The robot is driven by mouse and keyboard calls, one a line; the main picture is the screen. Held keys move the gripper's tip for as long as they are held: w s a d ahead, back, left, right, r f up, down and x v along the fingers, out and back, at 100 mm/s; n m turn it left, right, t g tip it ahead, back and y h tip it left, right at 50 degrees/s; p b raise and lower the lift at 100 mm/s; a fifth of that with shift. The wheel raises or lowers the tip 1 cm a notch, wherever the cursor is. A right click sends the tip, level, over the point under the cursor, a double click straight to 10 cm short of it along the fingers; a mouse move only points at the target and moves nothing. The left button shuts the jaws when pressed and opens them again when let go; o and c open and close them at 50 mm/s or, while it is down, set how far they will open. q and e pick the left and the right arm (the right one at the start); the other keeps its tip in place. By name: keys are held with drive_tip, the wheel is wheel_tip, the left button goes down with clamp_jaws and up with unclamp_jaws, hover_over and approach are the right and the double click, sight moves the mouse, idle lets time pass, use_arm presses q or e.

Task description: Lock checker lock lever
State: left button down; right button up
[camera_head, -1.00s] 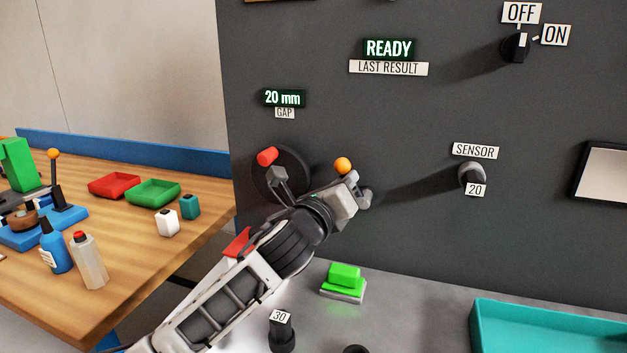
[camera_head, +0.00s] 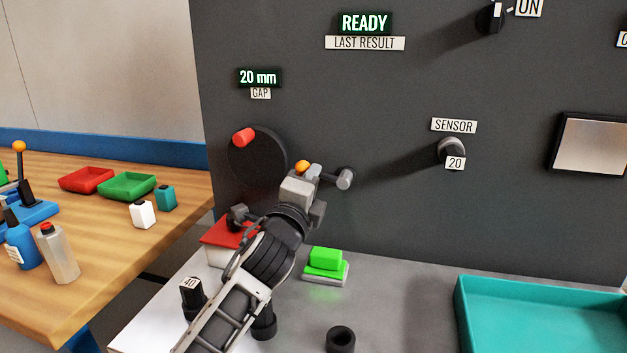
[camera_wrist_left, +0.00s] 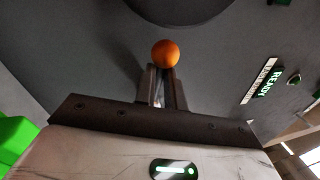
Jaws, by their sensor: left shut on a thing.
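The lock lever ends in an orange ball knob (camera_head: 302,167). It sits on the dark machine panel, left of a grey cylindrical hub (camera_head: 345,179). My left gripper (camera_head: 310,178) is at the lever, right below the ball. In the left wrist view the ball (camera_wrist_left: 165,53) shows just beyond my two fingertips (camera_wrist_left: 163,82), which are closed on the lever's stem. The gripper hides most of the stem. My right gripper is not in view.
A black disc with a red handle (camera_head: 244,137) is left of the lever. Below stand a green button block (camera_head: 325,259), dark round pieces (camera_head: 340,339) and a red-topped box (camera_head: 228,233). A teal tray (camera_head: 470,315) is at right. The panel shows READY (camera_head: 364,23).

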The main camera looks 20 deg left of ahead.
use_arm(q)
drive_tip(key=shift+a+r+n, duration=0.1)
drive_tip(key=shift+a+n, duration=0.35)
drive_tip(key=shift+n, duration=0.05)
drive_tip(key=c, duration=1.3)
unclamp_jaws()
drive_tip(key=shift+c, duration=0.2)
drive_tip(key=shift+o, duration=0.4)
drive_tip(key=shift+a, duration=0.1)
drive_tip(key=s+f+b, duration=0.1)
drive_tip(key=s+f, duration=0.2)
drive_tip(key=s, duration=1.2)
drive_tip(key=shift+s+f+b, duration=0.2)
drive_tip(key=shift+s+b, duration=0.1)
